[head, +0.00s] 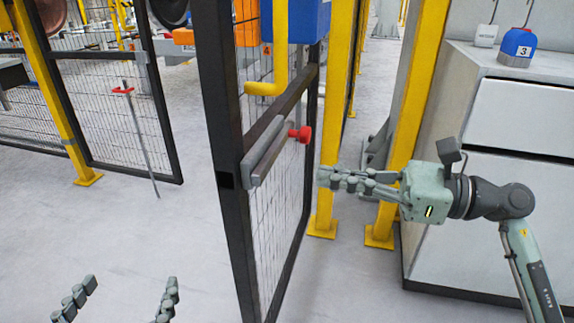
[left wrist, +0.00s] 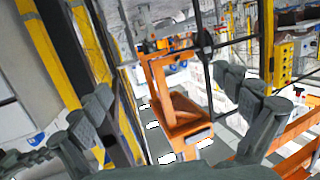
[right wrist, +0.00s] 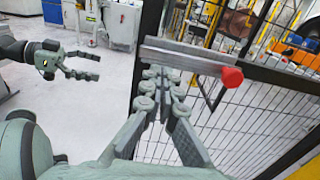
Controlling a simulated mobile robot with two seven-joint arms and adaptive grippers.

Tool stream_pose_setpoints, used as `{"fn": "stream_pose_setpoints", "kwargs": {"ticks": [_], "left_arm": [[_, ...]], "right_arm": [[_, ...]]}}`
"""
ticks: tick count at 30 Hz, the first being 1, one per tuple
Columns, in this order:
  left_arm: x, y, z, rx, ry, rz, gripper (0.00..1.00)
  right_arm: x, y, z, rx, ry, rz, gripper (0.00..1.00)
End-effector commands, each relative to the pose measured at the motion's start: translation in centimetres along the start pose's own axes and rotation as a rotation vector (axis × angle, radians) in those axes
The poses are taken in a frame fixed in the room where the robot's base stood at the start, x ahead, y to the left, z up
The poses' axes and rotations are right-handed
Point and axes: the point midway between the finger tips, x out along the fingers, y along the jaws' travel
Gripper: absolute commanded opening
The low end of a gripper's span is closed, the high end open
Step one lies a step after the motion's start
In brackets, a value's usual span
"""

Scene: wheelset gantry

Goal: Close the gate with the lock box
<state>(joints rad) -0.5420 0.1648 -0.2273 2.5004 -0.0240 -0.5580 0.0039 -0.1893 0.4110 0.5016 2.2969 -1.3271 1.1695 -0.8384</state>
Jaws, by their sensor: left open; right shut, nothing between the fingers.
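The gate (head: 232,150) has a dark frame with wire mesh and stands swung open, its near edge toward me. A grey lock box (head: 264,150) with a red knob (head: 300,134) sits on its crossbar; both also show in the right wrist view, the box (right wrist: 180,58) and knob (right wrist: 231,77). My right gripper (head: 325,178) is shut and empty, right of the gate and slightly below the knob. In the right wrist view its fingers (right wrist: 160,75) overlap the box; I cannot tell if they touch. My left gripper (head: 131,283) is open and empty, low at the left.
A mesh fence panel (head: 110,110) stands at the back left. The floor (head: 120,230) left of the gate is clear.

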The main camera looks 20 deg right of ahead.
Motion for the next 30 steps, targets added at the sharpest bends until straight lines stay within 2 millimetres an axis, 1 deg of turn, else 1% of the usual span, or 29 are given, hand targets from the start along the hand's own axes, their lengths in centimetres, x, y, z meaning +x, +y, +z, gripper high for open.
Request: {"fn": "stream_pose_setpoints", "kwargs": {"ticks": [1, 6, 9, 12, 18, 30], "left_arm": [[-0.1, -0.4, 0.6, 0.005, -0.035, -0.008, 1.00], [-0.5, -1.6, 3.1, 0.017, -0.159, -0.033, 1.00], [-0.9, -2.2, 4.3, 0.022, -0.215, -0.045, 1.00], [-1.1, -2.5, 5.1, 0.025, -0.252, -0.052, 1.00], [-1.3, -2.8, 5.7, 0.026, -0.277, -0.057, 1.00], [-1.4, -2.8, 5.8, 0.026, -0.287, -0.058, 1.00]], "right_arm": [[1.1, 0.1, 0.4, -0.003, -0.004, 0.003, 0.00], [4.4, 0.0, 0.3, 0.000, -0.006, 0.001, 0.00], [5.7, 0.0, 0.3, -0.001, -0.005, 0.001, 0.00], [6.6, 0.0, 0.2, 0.001, -0.003, 0.000, 0.00], [7.2, 0.0, 0.1, 0.001, -0.002, -0.001, 0.00], [7.5, -0.1, 0.1, 0.001, -0.001, -0.003, 0.00]]}}
